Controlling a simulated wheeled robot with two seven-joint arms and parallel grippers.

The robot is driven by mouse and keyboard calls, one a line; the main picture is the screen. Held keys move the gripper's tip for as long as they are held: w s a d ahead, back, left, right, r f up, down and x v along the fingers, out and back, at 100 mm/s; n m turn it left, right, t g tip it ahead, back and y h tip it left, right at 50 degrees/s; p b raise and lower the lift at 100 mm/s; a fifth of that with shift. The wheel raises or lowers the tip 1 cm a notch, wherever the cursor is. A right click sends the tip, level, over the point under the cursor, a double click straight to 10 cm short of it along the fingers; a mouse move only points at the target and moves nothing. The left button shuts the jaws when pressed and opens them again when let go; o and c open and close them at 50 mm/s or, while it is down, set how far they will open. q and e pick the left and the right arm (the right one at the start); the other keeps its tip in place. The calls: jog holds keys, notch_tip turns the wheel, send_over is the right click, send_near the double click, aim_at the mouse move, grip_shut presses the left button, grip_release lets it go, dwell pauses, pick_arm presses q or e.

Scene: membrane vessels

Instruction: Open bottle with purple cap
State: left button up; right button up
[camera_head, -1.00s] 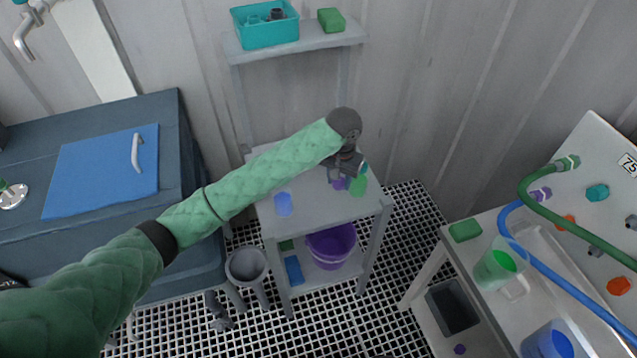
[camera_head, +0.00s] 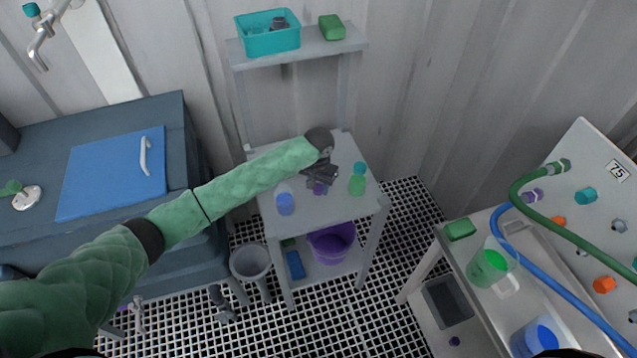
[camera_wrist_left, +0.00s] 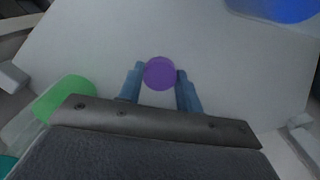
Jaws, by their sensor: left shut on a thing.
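My left gripper (camera_head: 320,182) is over the top of the small grey shelf stand (camera_head: 345,210), pointing down. It is shut on the purple cap (camera_wrist_left: 160,73), which sits between the two blue-grey fingers in the left wrist view. In the head view a purple piece (camera_head: 320,189) shows just under the fingers. The bottle body below the cap is mostly hidden, and I cannot tell whether it stands on the shelf or hangs above it. My right gripper is not in view.
A green bottle with a teal cap (camera_head: 357,185) stands close to the right of the gripper. A blue container (camera_head: 285,204) stands to the left. A purple bucket (camera_head: 332,246) is on the lower shelf. The shelf top's front is clear.

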pick_arm(q)
jog(key=shift+s+f, duration=0.1)
jog(key=shift+f, duration=0.3)
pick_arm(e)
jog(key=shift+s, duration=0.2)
